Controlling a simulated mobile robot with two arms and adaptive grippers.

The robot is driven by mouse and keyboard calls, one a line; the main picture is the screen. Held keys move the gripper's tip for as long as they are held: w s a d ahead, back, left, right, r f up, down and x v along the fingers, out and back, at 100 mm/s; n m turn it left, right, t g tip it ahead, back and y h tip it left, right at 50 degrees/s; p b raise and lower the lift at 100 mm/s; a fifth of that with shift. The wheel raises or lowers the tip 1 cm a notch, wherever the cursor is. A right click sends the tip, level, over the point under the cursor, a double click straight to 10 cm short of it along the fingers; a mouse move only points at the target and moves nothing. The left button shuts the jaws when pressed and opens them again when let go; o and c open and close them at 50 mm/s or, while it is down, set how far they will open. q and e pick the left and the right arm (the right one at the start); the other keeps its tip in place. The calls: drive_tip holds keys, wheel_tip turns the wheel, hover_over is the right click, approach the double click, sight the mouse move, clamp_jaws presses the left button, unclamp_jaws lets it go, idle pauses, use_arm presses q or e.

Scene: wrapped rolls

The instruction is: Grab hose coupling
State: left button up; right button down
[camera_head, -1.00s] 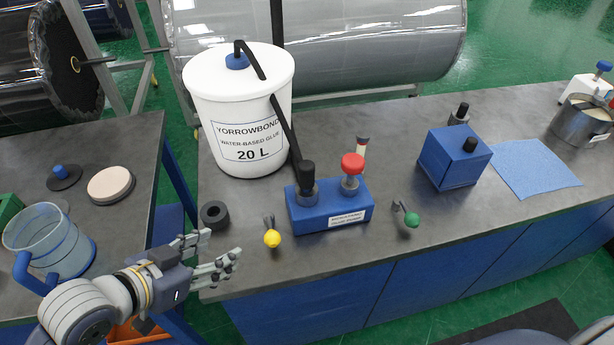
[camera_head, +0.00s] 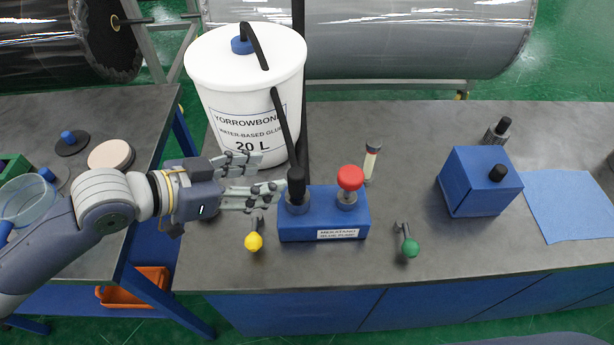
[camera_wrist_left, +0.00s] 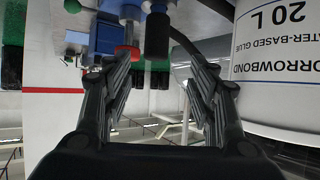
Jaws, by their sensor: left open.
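The hose coupling (camera_head: 296,184) is a black upright cylinder on the left end of the blue glue pump (camera_head: 325,222). A black hose (camera_head: 285,125) runs down to it from the white glue bucket (camera_head: 246,90). My left gripper (camera_head: 272,176) is open and empty, just left of the coupling, its fingers pointing right towards it. In the left wrist view, which shows the scene upside down, the coupling (camera_wrist_left: 157,35) appears beyond and between the two open fingertips (camera_wrist_left: 160,65), apart from them. My right gripper is not in view.
A red knob (camera_head: 350,178) stands on the pump's right end. A yellow-tipped handle (camera_head: 254,241) and a green-tipped one (camera_head: 410,247) lie near the front edge. A blue box (camera_head: 478,185) and blue cloth (camera_head: 570,205) are to the right.

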sight(289, 178)
use_arm(q)
drive_tip(key=x, duration=0.3)
drive_tip(key=shift+w+d+f+p, duration=0.1)
drive_tip(key=shift+d+f+p, duration=0.05)
drive_tip(key=shift+d+p, duration=0.15)
drive_tip(key=shift+p+x, duration=0.45)
drive_tip(key=shift+x, duration=0.5)
drive_tip(key=x, duration=0.3)
drive_tip(key=shift+d+f+p, duration=0.1)
drive_tip(key=shift+f+p, duration=0.1)
drive_tip(key=shift+p, duration=0.2)
drive_tip(key=shift+d+f, duration=0.1)
drive_tip(key=shift+d, duration=0.05)
drive_tip(key=c, duration=1.2)
clamp_jaws()
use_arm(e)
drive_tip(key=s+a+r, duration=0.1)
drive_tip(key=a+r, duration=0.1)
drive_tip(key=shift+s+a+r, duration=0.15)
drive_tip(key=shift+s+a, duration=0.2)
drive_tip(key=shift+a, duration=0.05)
